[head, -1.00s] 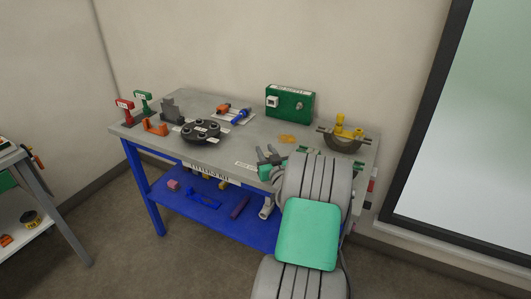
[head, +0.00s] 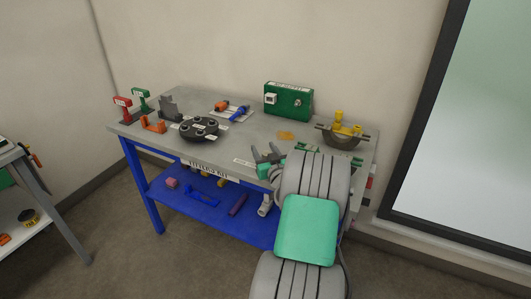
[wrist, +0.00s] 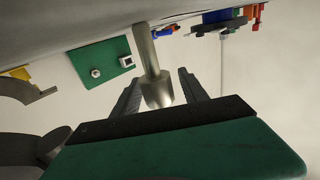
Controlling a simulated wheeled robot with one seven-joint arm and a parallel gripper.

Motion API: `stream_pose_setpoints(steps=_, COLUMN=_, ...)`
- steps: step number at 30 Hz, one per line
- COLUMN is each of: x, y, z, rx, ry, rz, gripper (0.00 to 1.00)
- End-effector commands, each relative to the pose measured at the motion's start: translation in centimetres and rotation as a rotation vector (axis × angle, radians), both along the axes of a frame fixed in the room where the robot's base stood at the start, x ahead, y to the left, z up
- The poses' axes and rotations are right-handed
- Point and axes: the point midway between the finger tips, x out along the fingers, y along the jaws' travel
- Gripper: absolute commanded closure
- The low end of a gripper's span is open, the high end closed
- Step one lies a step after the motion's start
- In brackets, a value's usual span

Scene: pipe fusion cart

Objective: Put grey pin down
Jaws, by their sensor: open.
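In the wrist view the grey pin (wrist: 152,62) has a narrow shaft and a thicker end. The thicker end lies between the two fingers of my gripper (wrist: 160,74), with a visible gap on each side. The shaft's far end meets the grey bench top in the picture; I cannot tell exactly how it rests there. In the head view my open gripper (head: 266,152) is low at the bench's front edge, right of the middle. I cannot make out the pin in the head view.
The blue-legged bench (head: 225,143) carries a green box (head: 289,101) at the back, a black round fixture (head: 199,129) at left and a yellow-topped round part (head: 342,134) at right. A green flat part (head: 325,153) lies close right of my gripper.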

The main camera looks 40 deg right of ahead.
Motion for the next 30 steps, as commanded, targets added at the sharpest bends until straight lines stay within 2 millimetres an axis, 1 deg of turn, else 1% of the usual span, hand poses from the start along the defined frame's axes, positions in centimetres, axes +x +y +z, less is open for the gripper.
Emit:
stream_pose_setpoints(steps=1, x=0.0, y=0.0, z=0.5, rx=0.000, ry=0.000, rz=0.000, gripper=0.49)
stream_pose_setpoints(steps=2, x=-0.2, y=0.0, z=0.5, rx=0.000, ry=0.000, rz=-0.001, gripper=0.49)
stream_pose_setpoints(steps=3, x=-0.8, y=0.3, z=0.1, rx=0.000, ry=0.000, rz=-0.002, gripper=0.49)
stream_pose_setpoints(steps=5, x=-2.0, y=0.8, z=0.0, rx=0.001, ry=0.000, rz=-0.004, gripper=0.49)
stream_pose_setpoints(steps=12, x=-7.7, y=3.4, z=-0.1, rx=0.000, ry=0.000, rz=-0.006, gripper=0.49)
stream_pose_setpoints(steps=15, x=-9.5, y=4.3, z=0.0, rx=0.000, ry=-0.001, rz=-0.004, gripper=0.49)
stream_pose_setpoints(steps=19, x=-10.7, y=5.0, z=0.2, rx=0.000, ry=0.000, rz=-0.002, gripper=0.49)
stream_pose_setpoints(steps=21, x=-10.9, y=5.2, z=0.3, rx=0.000, ry=-0.001, rz=0.000, gripper=0.49)
stream_pose_setpoints(steps=23, x=-10.5, y=5.7, z=0.3, rx=0.000, ry=0.008, rz=0.016, gripper=0.49)
stream_pose_setpoints(steps=25, x=-8.9, y=7.6, z=0.1, rx=0.008, ry=0.043, rz=0.076, gripper=0.49)
stream_pose_setpoints(steps=26, x=-7.9, y=9.0, z=0.0, rx=0.013, ry=0.070, rz=0.118, gripper=0.49)
stream_pose_setpoints(steps=27, x=-6.4, y=11.4, z=-0.4, rx=0.025, ry=0.119, rz=0.187, gripper=0.49)
stream_pose_setpoints(steps=29, x=-4.2, y=16.3, z=-1.3, rx=0.045, ry=0.224, rz=0.311, gripper=0.49)
stream_pose_setpoints(steps=30, x=-3.2, y=20.2, z=-2.1, rx=0.063, ry=0.318, rz=0.400, gripper=0.49)
